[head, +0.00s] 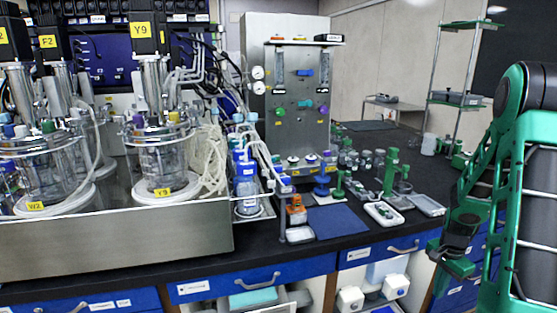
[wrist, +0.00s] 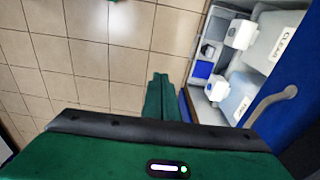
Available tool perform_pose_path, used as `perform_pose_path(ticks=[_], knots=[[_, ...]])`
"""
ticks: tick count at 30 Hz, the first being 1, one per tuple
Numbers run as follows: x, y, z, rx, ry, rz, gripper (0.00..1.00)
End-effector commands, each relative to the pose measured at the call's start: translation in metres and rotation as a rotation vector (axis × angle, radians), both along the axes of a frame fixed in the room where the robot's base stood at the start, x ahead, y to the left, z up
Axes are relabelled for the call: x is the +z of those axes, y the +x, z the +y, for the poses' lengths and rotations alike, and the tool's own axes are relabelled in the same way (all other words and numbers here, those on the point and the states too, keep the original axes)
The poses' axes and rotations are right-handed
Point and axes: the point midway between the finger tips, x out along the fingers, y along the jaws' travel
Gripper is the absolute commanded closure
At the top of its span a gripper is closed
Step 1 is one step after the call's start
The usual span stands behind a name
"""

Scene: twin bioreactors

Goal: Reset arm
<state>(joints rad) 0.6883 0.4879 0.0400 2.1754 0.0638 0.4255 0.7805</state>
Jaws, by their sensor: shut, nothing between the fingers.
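My arm is folded at the right of the head view, with green and black links. My gripper (head: 450,258) hangs low in front of the bench's front edge, clear of the bench. In the wrist view my gripper's green fingers (wrist: 159,97) are together with nothing between them, over the tiled floor. The arm touches no object that I can see.
The dark bench top (head: 345,240) holds glass bioreactors (head: 165,150) at left and a blue mat (head: 338,221). White trays (head: 384,213) lie near the front edge. Below, an open cupboard holds white containers (wrist: 240,34); a drawer handle (wrist: 270,101) sticks out. The floor (wrist: 110,30) is clear.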

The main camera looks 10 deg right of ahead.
Motion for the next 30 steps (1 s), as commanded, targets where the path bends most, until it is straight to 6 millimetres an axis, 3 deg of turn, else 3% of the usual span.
perform_pose_path(ticks=[1, 6, 15, 24, 30], knots=[[0.019, -0.003, 0.008, 0.041, -0.011, 0.003, 1.00], [0.072, -0.025, 0.034, 0.177, -0.028, 0.031, 1.00], [0.147, -0.075, 0.086, 0.407, -0.031, 0.061, 1.00], [0.197, -0.137, 0.141, 0.635, -0.001, 0.061, 1.00], [0.214, -0.180, 0.173, 0.786, 0.033, 0.048, 1.00]])
